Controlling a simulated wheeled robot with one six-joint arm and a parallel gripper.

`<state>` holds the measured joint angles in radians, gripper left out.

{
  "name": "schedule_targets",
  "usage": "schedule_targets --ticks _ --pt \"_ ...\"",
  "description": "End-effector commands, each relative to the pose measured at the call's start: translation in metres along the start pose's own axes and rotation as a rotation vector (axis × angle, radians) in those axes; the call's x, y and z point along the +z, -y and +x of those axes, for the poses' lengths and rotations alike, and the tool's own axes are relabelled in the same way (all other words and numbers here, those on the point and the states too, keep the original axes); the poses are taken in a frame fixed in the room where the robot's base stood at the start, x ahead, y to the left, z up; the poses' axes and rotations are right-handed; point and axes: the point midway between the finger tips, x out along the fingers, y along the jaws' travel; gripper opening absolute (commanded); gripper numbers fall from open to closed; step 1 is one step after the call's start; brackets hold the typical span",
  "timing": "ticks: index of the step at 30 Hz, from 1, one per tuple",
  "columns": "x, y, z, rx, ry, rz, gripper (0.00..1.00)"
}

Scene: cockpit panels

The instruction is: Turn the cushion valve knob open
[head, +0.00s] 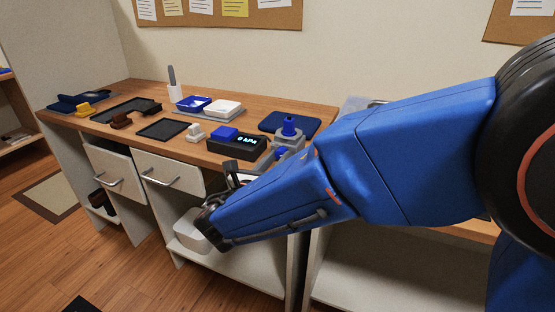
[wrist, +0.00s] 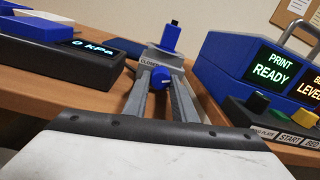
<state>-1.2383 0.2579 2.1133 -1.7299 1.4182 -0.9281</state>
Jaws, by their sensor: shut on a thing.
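The cushion valve is a grey block (wrist: 168,56) with a blue upright part (wrist: 171,37) on top, at the desk's front edge. Its small blue knob (wrist: 160,79) faces me, with a white pointer mark, below a label that reads CLOSED. My gripper (wrist: 161,73) has one grey finger on each side of the knob and is shut on it.
A black pressure box (head: 236,144) showing 0 kPa stands left of the valve. In the wrist view a blue printer unit (wrist: 238,65) reading PRINT READY stands close on the right. Drawers with handles (head: 165,178) are below the desk (head: 205,152).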

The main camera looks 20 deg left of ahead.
Motion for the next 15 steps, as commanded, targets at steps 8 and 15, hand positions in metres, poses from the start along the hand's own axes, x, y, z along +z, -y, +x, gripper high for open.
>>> schedule_targets --ticks 8,15 --pt "-0.0001 -0.0007 0.0001 0.000 -0.008 0.200 0.02" --pt "-0.0001 -0.0010 0.0001 0.001 -0.014 0.357 0.02"
